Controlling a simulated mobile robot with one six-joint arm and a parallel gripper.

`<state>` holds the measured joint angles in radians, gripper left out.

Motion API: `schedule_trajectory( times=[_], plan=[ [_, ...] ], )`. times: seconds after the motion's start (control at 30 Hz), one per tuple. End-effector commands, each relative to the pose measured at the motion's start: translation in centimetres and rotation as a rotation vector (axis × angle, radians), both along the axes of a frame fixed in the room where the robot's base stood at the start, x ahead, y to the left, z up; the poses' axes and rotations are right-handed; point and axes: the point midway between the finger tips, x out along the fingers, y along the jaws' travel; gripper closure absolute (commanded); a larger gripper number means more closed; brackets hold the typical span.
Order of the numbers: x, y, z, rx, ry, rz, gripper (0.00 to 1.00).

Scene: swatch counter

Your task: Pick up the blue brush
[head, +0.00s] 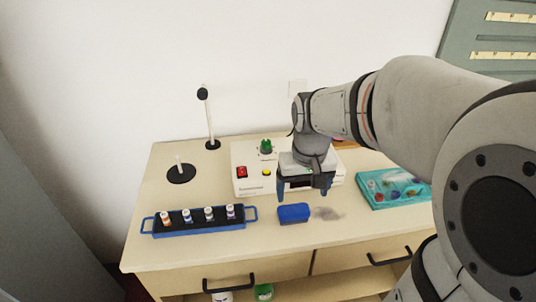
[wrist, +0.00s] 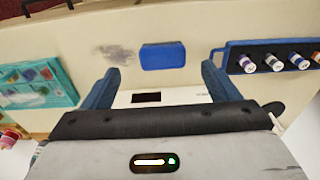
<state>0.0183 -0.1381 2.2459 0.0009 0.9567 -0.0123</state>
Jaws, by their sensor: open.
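The blue brush (head: 293,213) is a small rounded block lying on the counter, in front of the white device. It also shows in the wrist view (wrist: 163,56), ahead of the fingers and roughly between their lines. My gripper (head: 306,194) is open and empty above the counter, over the front of the white device and close to the brush. In the wrist view both blue fingers of my gripper (wrist: 158,82) stand wide apart, and neither touches the brush.
A dark smudge (head: 328,213) marks the counter beside the brush. A blue tray (head: 184,233) with several small bottles stands at left. A white device (head: 247,187) with a red switch stands behind. A teal box (head: 371,199) lies at right. Drawers with black handles are below the front edge.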

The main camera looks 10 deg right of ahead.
Motion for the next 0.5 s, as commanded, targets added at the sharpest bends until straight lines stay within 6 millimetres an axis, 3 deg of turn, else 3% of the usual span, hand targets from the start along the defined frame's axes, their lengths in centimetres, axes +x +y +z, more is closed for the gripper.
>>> schedule_trajectory(
  times=[0.03, 0.1, 0.2, 0.5],
  plan=[
    [1.2, 0.0, -2.2, 0.0, 0.024, 0.001, 0.14],
    [2.3, 0.0, -3.5, 0.0, 0.047, 0.002, 0.08],
    [3.3, 0.1, -4.6, 0.0, 0.068, 0.002, 0.0],
    [3.9, 0.1, -7.5, 0.0, 0.081, 0.003, 0.0]
  ],
)
